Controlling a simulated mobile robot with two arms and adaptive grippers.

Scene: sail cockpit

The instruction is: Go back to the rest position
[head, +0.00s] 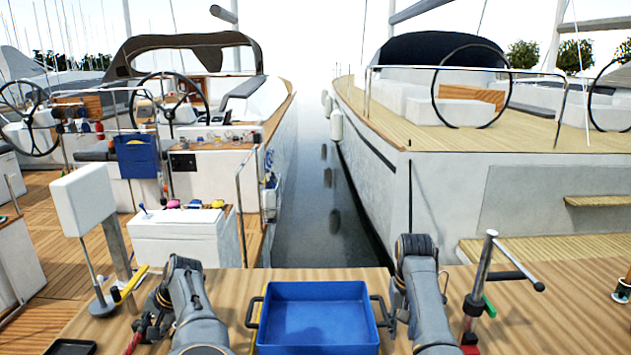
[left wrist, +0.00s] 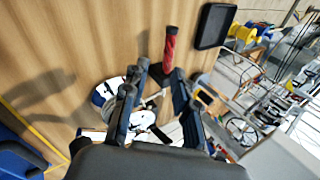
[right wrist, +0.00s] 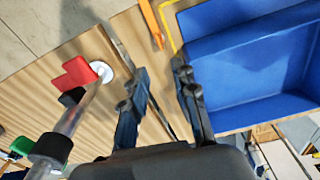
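My left gripper (left wrist: 160,75) is open in the left wrist view, its two fingers apart. A red-handled thing (left wrist: 168,48) shows in line with the gap, beyond the fingertips; I cannot tell whether they touch it. My right gripper (right wrist: 158,88) is open and empty in the right wrist view, over the wooden table beside the blue tray. In the head view my left arm (head: 190,305) and my right arm (head: 425,300) flank the tray; the fingers are not clear there. The blue tray (head: 318,340) sits on the table with a black handle at each side.
A metal post with a side bar (head: 480,270) stands on the table right of my right arm. A white panel on a stand (head: 84,200) is at the left. A dark shallow tray (left wrist: 215,25) lies near the red handle. Beyond the table are boats and water.

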